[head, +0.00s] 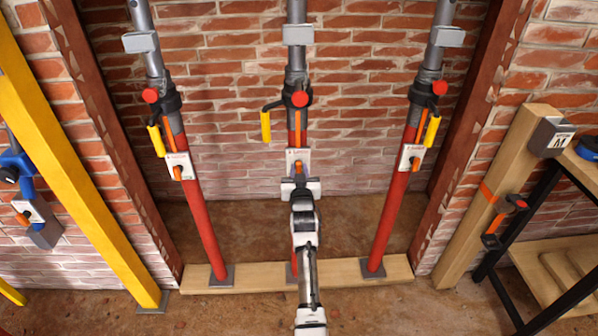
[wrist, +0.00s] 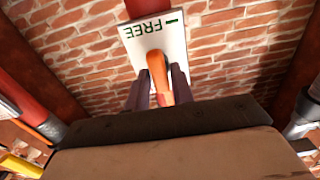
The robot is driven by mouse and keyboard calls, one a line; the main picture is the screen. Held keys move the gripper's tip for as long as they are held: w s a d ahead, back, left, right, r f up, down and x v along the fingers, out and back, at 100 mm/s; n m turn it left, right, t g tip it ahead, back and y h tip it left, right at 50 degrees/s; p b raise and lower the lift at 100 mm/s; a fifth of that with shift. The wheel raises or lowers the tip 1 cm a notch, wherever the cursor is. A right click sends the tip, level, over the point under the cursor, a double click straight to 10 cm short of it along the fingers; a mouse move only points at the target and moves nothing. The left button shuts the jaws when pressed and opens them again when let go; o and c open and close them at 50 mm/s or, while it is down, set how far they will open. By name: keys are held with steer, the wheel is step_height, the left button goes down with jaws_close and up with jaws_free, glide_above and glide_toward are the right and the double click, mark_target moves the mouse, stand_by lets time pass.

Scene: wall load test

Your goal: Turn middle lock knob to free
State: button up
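The middle prop has a white lock plate (head: 298,156) with an orange lock knob (head: 299,168) low on its red tube. In the wrist view, the plate (wrist: 139,45) reads FREE upside down in green, with a short green mark beside it. The orange knob (wrist: 157,70) points from the plate down toward me. My gripper (head: 299,184) is right at the knob; in the wrist view its two dark fingers (wrist: 160,90) stand on either side of it. A small gap seems to show at the left finger; contact on the right is unclear.
Left prop (head: 201,220) and right prop (head: 391,215) stand on a wooden sill plank (head: 250,275), each with a similar plate. Yellow handle (head: 266,126) and red knob (head: 300,98) sit above on the middle prop. A yellow beam (head: 80,170) leans left; a workbench (head: 560,250) stands right.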

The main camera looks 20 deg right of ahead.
steer(key=shift+m, duration=0.4)
steer(key=shift+c, duration=0.3)
steer(key=m+b, duration=0.1)
steer(key=m, duration=0.2)
steer(key=shift+f, duration=0.1)
steer(key=m, duration=0.4)
steer(key=shift+d+m+b, duration=0.1)
steer(key=shift+m+b, duration=0.2)
steer(key=m+p, duration=0.1)
steer(key=m, duration=0.4)
steer(key=shift+s, duration=0.1)
steer(key=shift+d+f+m+p, duration=0.1)
steer(key=shift+m+p, duration=0.35)
steer(key=shift+m, duration=0.65)
steer(key=shift+d+f+m+p, duration=0.1)
steer(key=shift+m+p, duration=0.3)
steer(key=shift+m, duration=0.7)
steer(key=o, duration=0.8)
